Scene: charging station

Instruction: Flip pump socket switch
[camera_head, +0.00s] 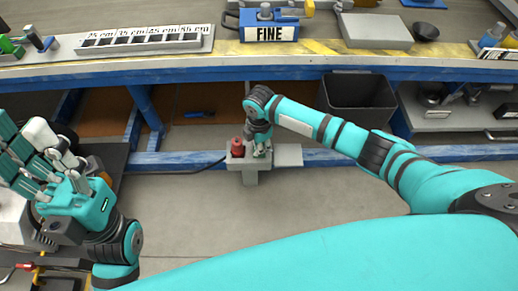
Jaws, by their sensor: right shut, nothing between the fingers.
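A small grey socket box (248,164) stands on a post in front of the blue lower beam. A red plug-like part (236,149) sits on its left side, with a black cable running off to the left. My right gripper (261,150) is shut and empty, pointing down over the right side of the box, beside the red part. It hides the switch there, and I cannot tell whether it touches it. My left gripper (22,150) is at the far left, open and empty, well away from the box.
A workbench (300,73) with a blue edge runs above the box. It holds a blue FINE box (268,27) and a slotted tray (145,40). A dark bin (357,97) stands below, right of my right gripper. The floor in front is clear.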

